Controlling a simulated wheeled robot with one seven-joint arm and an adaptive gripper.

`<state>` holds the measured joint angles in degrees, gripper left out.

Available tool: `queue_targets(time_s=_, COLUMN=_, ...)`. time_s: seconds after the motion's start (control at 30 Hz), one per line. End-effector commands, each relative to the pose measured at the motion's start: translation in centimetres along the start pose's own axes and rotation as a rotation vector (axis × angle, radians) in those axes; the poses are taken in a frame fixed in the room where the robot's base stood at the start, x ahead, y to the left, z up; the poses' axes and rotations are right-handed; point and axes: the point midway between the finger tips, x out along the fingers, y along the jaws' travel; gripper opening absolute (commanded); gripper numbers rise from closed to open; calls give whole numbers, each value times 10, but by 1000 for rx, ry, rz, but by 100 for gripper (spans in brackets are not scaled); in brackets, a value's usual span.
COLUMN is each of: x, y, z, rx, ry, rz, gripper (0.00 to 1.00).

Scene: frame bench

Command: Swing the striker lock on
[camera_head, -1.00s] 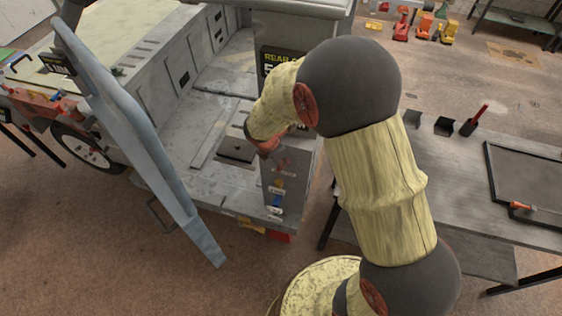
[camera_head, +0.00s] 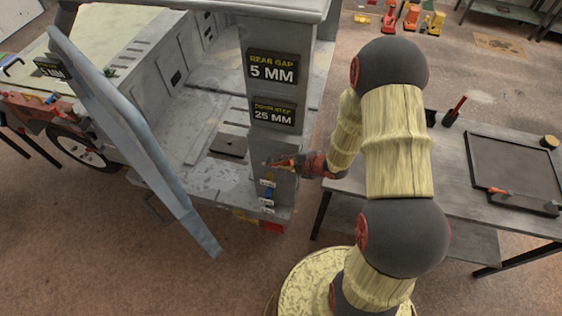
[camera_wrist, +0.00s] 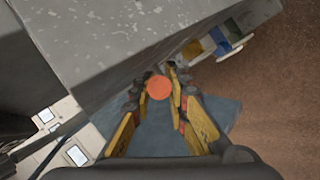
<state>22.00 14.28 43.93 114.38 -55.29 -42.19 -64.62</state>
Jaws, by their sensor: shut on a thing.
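My gripper (camera_head: 283,163) is at the face of the grey post (camera_head: 270,143), below its two black signs. In the wrist view my gripper (camera_wrist: 162,80) has its fingers on either side of an orange round end (camera_wrist: 159,88), shut on it. I take this for the handle of the striker lock; the rest of the lock is hidden by the fingers and the post edge. Below my gripper, small coloured tabs (camera_head: 267,192) with labels sit on the post. The blue-grey door (camera_head: 135,135) stands open at the left.
The signs read REAR GAP 5 MM (camera_head: 273,68) and 25 MM (camera_head: 273,114). A grey workbench (camera_head: 455,185) with a dark tray (camera_head: 515,160) and an orange-handled tool (camera_head: 500,192) stands at the right.

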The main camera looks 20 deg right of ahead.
Motion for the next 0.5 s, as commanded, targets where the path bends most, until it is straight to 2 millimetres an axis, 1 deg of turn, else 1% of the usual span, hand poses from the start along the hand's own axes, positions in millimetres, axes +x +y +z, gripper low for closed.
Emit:
queue_targets(time_s=0.03, x=5, y=-12, z=6, rx=21, ry=19, rz=29, gripper=0)
queue_targets(time_s=0.1, x=7, y=-16, z=9, rx=39, ry=52, rz=75, gripper=0)
queue_targets(time_s=0.3, x=11, y=-24, z=13, rx=85, ry=132, rz=184, gripper=0)
queue_targets(time_s=0.5, x=14, y=-29, z=14, rx=116, ry=189, rz=260, gripper=0)
